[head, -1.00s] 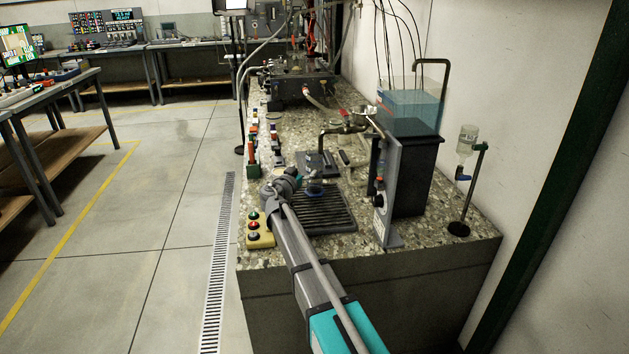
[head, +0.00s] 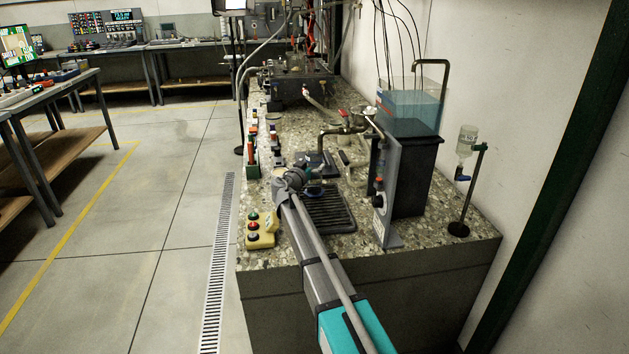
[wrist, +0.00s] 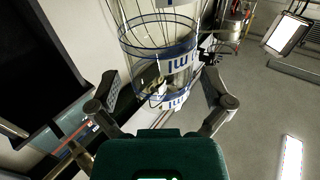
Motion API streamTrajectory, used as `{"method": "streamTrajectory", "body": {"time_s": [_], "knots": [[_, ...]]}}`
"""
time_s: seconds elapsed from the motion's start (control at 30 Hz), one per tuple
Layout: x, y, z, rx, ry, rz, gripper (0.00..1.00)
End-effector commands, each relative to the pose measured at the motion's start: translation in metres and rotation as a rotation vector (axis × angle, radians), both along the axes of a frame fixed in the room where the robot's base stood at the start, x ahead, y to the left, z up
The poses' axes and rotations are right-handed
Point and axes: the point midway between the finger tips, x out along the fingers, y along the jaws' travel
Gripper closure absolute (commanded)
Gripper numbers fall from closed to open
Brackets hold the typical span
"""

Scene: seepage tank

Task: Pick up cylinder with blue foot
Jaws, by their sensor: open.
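A clear cylinder (wrist: 178,62) with blue rings and white lettered labels shows in the wrist view, between and beyond the fingers. My gripper (wrist: 160,82) is open, with one finger on each side of the cylinder's lower part in the wrist view. I cannot tell whether the fingers touch it. In the head view my gripper (head: 292,179) is above the grid's left back side, partly hidden by my own arm.
A yellow button box (head: 262,230) stands at the bench's left edge. A grey upright panel (head: 388,190) and a water tank (head: 410,105) on a black stand are to the right. Pipes and a valve (head: 350,122) lie behind. A bottle (head: 466,142) hangs on a stand at far right.

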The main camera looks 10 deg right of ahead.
Motion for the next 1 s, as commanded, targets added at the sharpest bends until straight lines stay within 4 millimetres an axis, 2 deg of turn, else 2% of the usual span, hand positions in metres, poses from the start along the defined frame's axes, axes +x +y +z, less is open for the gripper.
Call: {"method": "streamTrajectory", "body": {"time_s": [0.03,0.2,0.77,0.87,1.0], "knots": [[0.0072,-0.0037,0.0000,0.000,0.000,-0.001,0.00],[0.0155,-0.0100,0.0000,0.000,0.000,0.001,0.00],[0.0154,-0.0102,0.0000,0.000,0.000,0.001,0.00],[0.0154,-0.0102,0.0000,0.000,0.000,0.001,0.15],[0.0154,-0.0101,0.0000,0.000,0.000,0.001,0.41]]}}
